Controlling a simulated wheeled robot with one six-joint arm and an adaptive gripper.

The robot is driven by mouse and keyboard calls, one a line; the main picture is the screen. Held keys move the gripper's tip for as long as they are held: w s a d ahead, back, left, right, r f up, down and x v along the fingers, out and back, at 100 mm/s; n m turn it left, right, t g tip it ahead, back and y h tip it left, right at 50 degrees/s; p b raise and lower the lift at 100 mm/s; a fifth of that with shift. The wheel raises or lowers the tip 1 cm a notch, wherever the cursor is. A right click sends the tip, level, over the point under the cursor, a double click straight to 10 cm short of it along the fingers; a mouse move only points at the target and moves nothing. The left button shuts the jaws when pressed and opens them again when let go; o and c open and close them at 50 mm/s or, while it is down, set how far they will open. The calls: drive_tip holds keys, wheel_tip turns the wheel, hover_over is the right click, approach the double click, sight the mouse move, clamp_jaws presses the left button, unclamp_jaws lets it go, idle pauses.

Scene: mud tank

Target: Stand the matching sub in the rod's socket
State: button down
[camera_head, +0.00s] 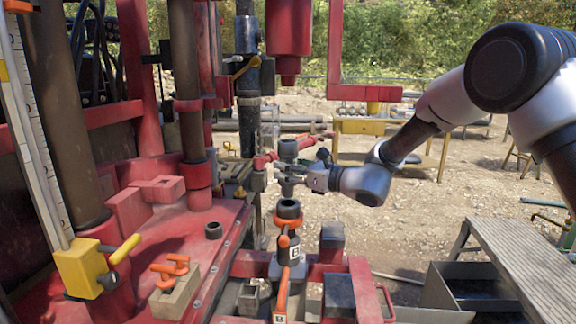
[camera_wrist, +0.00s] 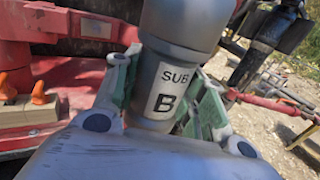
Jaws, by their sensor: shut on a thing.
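The sub (camera_wrist: 165,78) is a grey metal cylinder with a white label reading "SUB B"; its wider upper part runs out of the wrist view. In the head view the sub (camera_head: 288,151) is small and partly hidden by my gripper (camera_head: 291,175). My gripper (camera_wrist: 158,103) is shut on it, with green-padded fingers on both sides. The rod (camera_head: 288,240) stands upright below, with a "B" label and an orange collar. Its dark open socket (camera_head: 289,205) faces up. The sub is above the socket and apart from it.
A red rig deck (camera_head: 160,250) fills the left, with a wooden block (camera_head: 175,293) bearing orange pieces and a dark ring (camera_head: 213,230). Another "B" tag is on an orange handle (camera_head: 281,295) in front. A grey slatted bench (camera_head: 520,265) is at right; a yellow table (camera_head: 380,127) stands behind.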

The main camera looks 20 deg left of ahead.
sight(288, 190)
drive_tip(key=shift+f, duration=2.4)
drive_tip(key=shift+f, duration=0.75)
drive_tip(key=c, duration=0.8)
unclamp_jaws()
drive_tip(key=shift+o, duration=0.2)
drive_tip(key=shift+d+f, duration=0.1)
drive_tip(key=shift+f, duration=0.1)
drive_tip(key=v, duration=1.2)
